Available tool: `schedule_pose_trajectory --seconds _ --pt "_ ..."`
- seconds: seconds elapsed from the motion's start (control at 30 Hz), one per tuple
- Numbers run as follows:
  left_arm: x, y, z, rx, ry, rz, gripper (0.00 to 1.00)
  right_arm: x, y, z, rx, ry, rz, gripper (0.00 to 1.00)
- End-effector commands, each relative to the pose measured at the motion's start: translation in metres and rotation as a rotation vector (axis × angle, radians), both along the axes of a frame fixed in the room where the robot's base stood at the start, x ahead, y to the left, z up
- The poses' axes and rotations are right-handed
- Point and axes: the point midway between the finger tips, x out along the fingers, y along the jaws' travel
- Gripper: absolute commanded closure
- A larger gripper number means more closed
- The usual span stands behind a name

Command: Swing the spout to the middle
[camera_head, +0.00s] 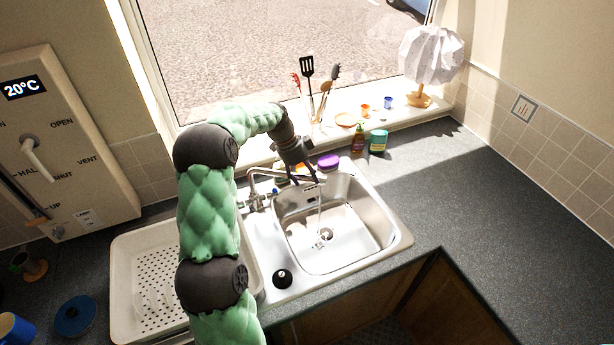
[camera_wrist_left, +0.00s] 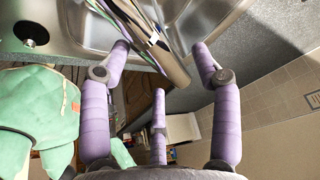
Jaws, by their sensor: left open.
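The chrome spout (camera_head: 270,172) rises from the tap at the back left of the sink (camera_head: 385,205) and reaches right over the basin. A thin stream of water (camera_head: 320,208) falls from its end towards the drain. My left gripper (camera_head: 304,177) reaches down over the spout's outer part with its fingers spread. In the left wrist view the spout (camera_wrist_left: 174,66) lies between the purple fingers of my open left gripper (camera_wrist_left: 160,50). I cannot tell whether a finger touches it. My right gripper is out of view.
A white drainer (camera_head: 128,245) stands left of the basin. A soap bottle (camera_head: 358,140), a green tub (camera_head: 378,141) and a purple sponge (camera_head: 329,161) stand behind the sink. Utensils (camera_head: 308,75) and a lamp (camera_head: 430,55) are on the sill. The right worktop is clear.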

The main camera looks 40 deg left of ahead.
Motion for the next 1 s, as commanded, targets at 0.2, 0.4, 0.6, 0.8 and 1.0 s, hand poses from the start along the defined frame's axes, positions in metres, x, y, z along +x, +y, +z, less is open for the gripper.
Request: schedule_pose_trajectory --seconds 0.2,0.4,0.6,0.8,1.0 --pt "-0.007 0.014 0.037 0.002 -0.003 0.002 0.36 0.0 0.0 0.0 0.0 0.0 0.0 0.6" --pt "-0.016 0.026 0.072 0.002 -0.002 0.002 0.36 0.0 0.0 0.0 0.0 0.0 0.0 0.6" --pt "-0.021 0.034 0.095 0.001 0.001 0.001 0.36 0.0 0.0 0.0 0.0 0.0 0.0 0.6" --pt "-0.023 0.036 0.102 -0.001 0.002 0.0 0.36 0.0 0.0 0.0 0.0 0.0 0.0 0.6" --pt "-0.023 0.036 0.102 -0.001 0.002 -0.001 0.36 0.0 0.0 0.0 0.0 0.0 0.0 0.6"
